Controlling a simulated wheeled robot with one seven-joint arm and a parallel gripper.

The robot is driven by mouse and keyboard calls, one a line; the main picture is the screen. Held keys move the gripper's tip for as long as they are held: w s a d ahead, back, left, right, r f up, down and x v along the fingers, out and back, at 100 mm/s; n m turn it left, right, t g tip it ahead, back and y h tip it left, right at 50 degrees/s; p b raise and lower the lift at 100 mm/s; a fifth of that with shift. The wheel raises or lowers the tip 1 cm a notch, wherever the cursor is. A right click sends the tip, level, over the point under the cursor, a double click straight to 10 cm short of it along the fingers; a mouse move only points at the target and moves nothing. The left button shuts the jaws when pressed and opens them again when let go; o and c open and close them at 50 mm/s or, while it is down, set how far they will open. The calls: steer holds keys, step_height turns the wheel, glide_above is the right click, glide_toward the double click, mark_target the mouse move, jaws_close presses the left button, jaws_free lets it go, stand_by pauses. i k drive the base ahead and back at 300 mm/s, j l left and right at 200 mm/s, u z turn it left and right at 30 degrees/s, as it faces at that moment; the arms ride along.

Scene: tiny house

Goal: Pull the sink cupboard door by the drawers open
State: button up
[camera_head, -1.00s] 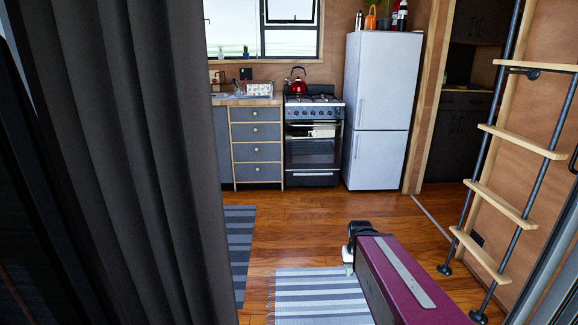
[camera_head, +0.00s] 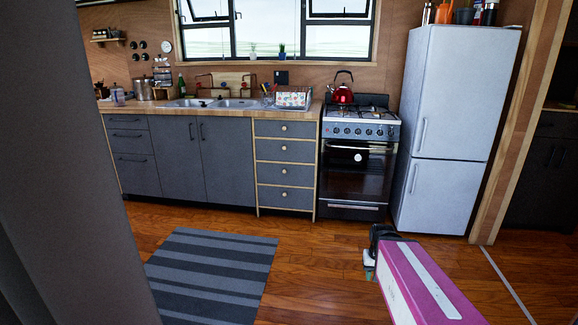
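The sink cupboard has two grey doors under the sink (camera_head: 235,103). The door by the drawers (camera_head: 227,162) is the right one, beside a stack of drawers with round knobs (camera_head: 285,163). It looks closed, with a dark upright handle near its upper left edge. The left door (camera_head: 175,158) also looks closed. My gripper (camera_head: 369,272) is low at the end of my purple arm, in front of the stove and well short of the cupboard. Its fingers are small and partly hidden, so I cannot tell whether it is open.
A grey curtain (camera_head: 75,170) fills the left foreground. A striped rug (camera_head: 212,275) lies on the wooden floor before the cupboard. The stove (camera_head: 357,160) and white fridge (camera_head: 455,125) stand right of the drawers. The floor between rug and stove is clear.

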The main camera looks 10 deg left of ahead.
mark_target(226, 142)
steer(key=i+j+u, duration=0.25)
steer(key=i+u, duration=0.25)
steer(key=i, duration=0.15)
steer(key=i+u, duration=0.45)
steer(key=i, duration=0.2)
steer(key=i+l+u, duration=0.2)
steer(key=i+u, duration=0.3)
steer(key=i, duration=0.15)
